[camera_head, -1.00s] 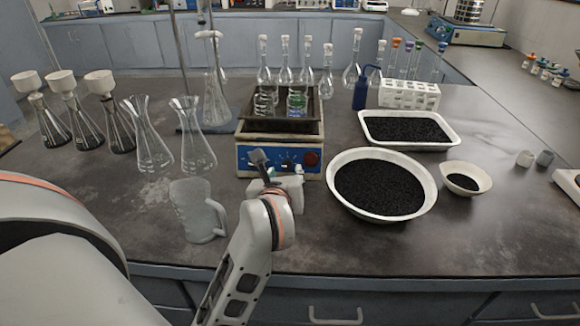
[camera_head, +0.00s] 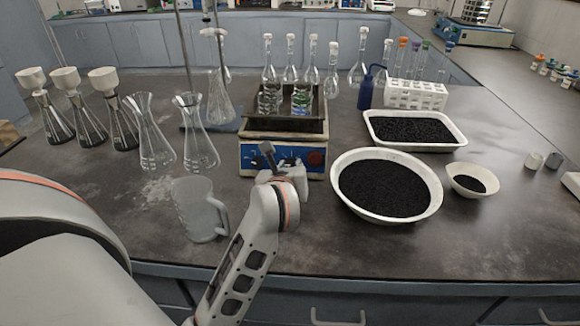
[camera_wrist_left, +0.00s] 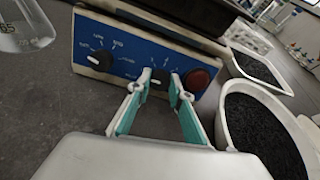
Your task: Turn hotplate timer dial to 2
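The hotplate (camera_head: 250,124) stands at the middle of the bench with its blue front panel facing me. In the left wrist view the panel (camera_wrist_left: 128,52) carries a left black dial (camera_wrist_left: 100,61), a right black dial (camera_wrist_left: 158,84) and a round red knob (camera_wrist_left: 198,80). My left gripper (camera_wrist_left: 160,80) is open at the panel, its two teal-padded fingers on either side of the right dial. I cannot tell whether the fingers touch it. In the head view the left gripper (camera_head: 277,172) hides part of the panel. The dial's exact setting is too small to read. My right gripper is not in view.
A glass beaker (camera_head: 196,211) stands left of my arm. A large white bowl of black grains (camera_head: 433,190) is close on the right, with a white tray (camera_head: 455,146) behind it. Flasks (camera_head: 197,140) stand left of the hotplate. Glassware (camera_head: 301,101) sits on the hotplate.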

